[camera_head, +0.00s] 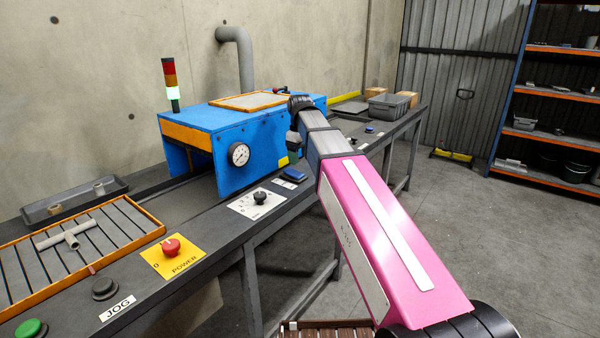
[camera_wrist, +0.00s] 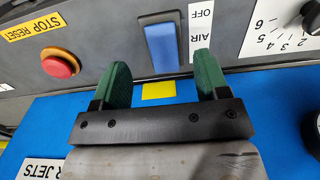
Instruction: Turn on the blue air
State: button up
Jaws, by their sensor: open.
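The blue air switch (camera_wrist: 163,45) is a rocker in a grey frame, with a white label (camera_wrist: 199,30) reading AIR and OFF beside it. It also shows in the head view as a small blue patch (camera_head: 293,174) on the bench's front strip. My gripper (camera_wrist: 161,66) is open and empty, its two green fingers spread apart on either side of the lower end of the switch in the wrist view. I cannot tell whether they touch the panel. In the head view my gripper (camera_head: 294,143) is mostly hidden by my wrist, above and behind the switch.
A red STOP RESET button (camera_wrist: 60,63) and a dial plate (camera_wrist: 283,32) flank the switch. The blue machine (camera_head: 232,135) with a gauge stands just behind. A red POWER knob (camera_head: 171,247) and green button (camera_head: 30,328) are further left.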

aim_at(300, 175)
jog(key=shift+f, duration=3.35)
